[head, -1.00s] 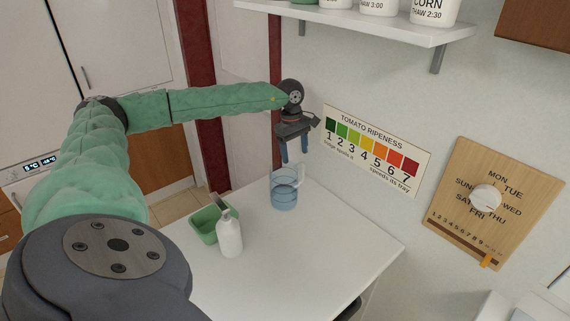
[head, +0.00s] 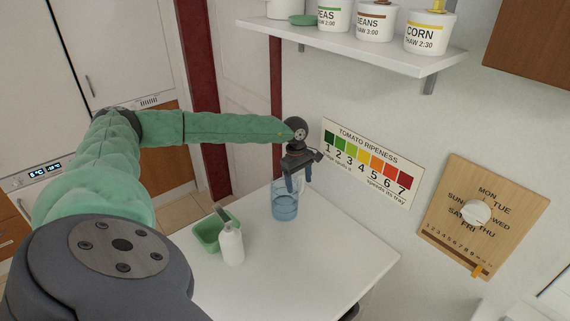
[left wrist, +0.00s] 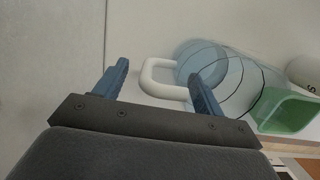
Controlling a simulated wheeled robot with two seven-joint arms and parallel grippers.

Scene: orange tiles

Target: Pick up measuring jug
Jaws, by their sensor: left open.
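The measuring jug (head: 285,208) is a clear bluish vessel on the white table, near the wall end. In the left wrist view the jug (left wrist: 235,80) shows dark bands and a white handle (left wrist: 160,78). My left gripper (head: 298,182) is open and points down at the jug's top, near its handle side. In the left wrist view its two blue fingers (left wrist: 155,85) stand apart, with the handle showing between them and one finger overlapping the jug in the picture. I cannot tell whether they touch. My right gripper is not in view.
A green tub (head: 207,234) and a white bottle (head: 232,244) stand on the table (head: 300,270) to the left of the jug. The table's front right is clear. The wall with a ripeness chart (head: 368,162) is close behind the gripper. A shelf (head: 370,50) with pots hangs above.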

